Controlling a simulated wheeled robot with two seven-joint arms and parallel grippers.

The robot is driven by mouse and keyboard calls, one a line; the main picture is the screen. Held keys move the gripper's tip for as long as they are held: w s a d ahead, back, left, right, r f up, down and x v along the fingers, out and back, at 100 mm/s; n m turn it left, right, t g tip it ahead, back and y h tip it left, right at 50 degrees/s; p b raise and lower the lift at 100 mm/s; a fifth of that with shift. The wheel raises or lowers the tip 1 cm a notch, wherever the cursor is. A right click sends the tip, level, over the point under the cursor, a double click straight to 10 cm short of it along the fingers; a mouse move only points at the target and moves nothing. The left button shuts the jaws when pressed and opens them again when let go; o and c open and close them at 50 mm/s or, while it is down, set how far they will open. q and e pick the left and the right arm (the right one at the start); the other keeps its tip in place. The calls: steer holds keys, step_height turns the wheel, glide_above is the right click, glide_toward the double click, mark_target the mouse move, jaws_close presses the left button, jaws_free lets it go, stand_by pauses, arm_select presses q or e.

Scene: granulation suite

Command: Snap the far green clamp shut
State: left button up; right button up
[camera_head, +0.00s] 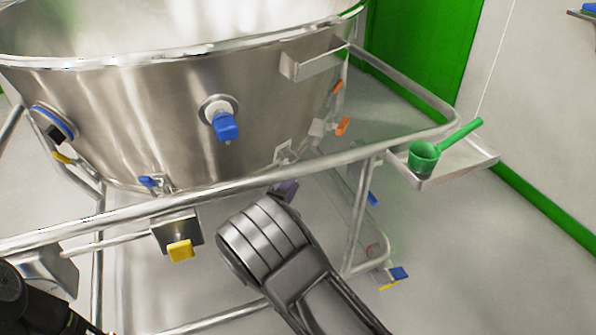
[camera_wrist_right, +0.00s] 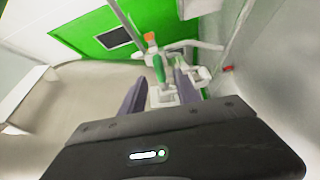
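In the right wrist view a green clamp lever (camera_wrist_right: 158,68) stands roughly upright on a pale metal bracket (camera_wrist_right: 162,96), between the fingers of my right gripper (camera_wrist_right: 160,88). The two grey-purple fingers are apart, one on each side of the bracket; I cannot tell whether either touches it. In the head view my right gripper (camera_head: 286,189) is largely hidden by my wrist, its fingertips just below the cart rail. I cannot make out the green clamp in the head view. My left arm shows only as a dark part at the lower left, with its gripper out of view.
A steel vessel (camera_head: 150,115) with a blue-handled valve (camera_head: 227,126) fills the upper left. A tubular cart rail (camera_head: 230,188) runs in front. Orange levers (camera_head: 342,126) and a yellow clamp (camera_head: 180,250) are nearby. A green scoop (camera_head: 424,157) lies on a side tray (camera_head: 465,165).

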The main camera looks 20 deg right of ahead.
steer(key=shift+s+a, duration=0.2)
steer(key=shift+s, duration=0.1)
